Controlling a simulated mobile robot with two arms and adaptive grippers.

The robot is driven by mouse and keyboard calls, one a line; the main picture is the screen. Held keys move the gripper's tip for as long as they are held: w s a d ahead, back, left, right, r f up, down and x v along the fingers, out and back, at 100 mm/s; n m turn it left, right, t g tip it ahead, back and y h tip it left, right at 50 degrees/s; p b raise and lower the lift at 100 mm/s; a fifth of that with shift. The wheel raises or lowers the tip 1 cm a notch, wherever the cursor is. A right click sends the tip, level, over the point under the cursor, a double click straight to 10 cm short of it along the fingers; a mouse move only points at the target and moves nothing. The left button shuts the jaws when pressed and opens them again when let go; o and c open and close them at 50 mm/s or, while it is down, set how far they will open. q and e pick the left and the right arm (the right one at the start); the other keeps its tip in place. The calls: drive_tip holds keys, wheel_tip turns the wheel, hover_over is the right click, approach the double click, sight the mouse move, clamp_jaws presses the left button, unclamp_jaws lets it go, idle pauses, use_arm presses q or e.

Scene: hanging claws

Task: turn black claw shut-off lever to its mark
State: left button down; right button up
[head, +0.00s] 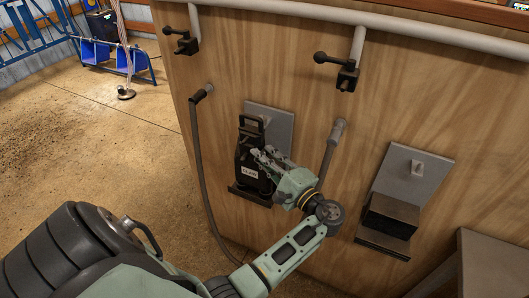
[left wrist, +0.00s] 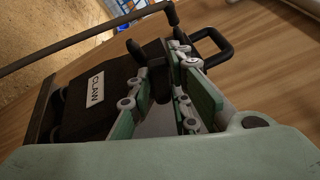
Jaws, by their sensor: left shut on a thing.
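The black claw (head: 249,172) stands upright in its holder on the wooden wall in the head view, with a white CLAW label. In the left wrist view the claw (left wrist: 75,115) fills the left side, and its loop handle (left wrist: 222,46) is at the upper right. My left gripper (head: 262,160) is at the claw's right side, its fingers against the upper body. In the left wrist view the gripper (left wrist: 160,72) is shut on a dark part between its fingers, apparently the shut-off lever; the fingers mostly hide it. I cannot make out the mark. My right gripper is not in view.
A grey hose (head: 197,165) hangs left of the claw, and another hose (head: 333,148) hangs to the right. Two black valves with ball handles (head: 345,72) sit on pipes above. An empty holder (head: 410,182) is on the right. Open floor (head: 110,140) lies to the left.

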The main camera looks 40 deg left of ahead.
use_arm(q)
drive_tip(key=m+p, duration=0.1)
drive_tip(key=p, duration=0.1)
drive_tip(key=r+m+h+p, duration=0.1)
drive_tip(key=shift+w+r+p, duration=0.2)
drive_tip(key=shift+r+p, duration=0.1)
drive_tip(key=shift+p, duration=0.1)
drive_tip(key=shift+w+m+h+p, duration=0.1)
drive_tip(key=shift+m+h+p, duration=0.2)
drive_tip(key=shift+m+p, duration=0.4)
drive_tip(key=shift+f, duration=0.1)
drive_tip(key=c, duration=1.8)
unclamp_jaws()
drive_tip(key=shift+o, duration=0.2)
wheel_tip(320, 180, up, 10)
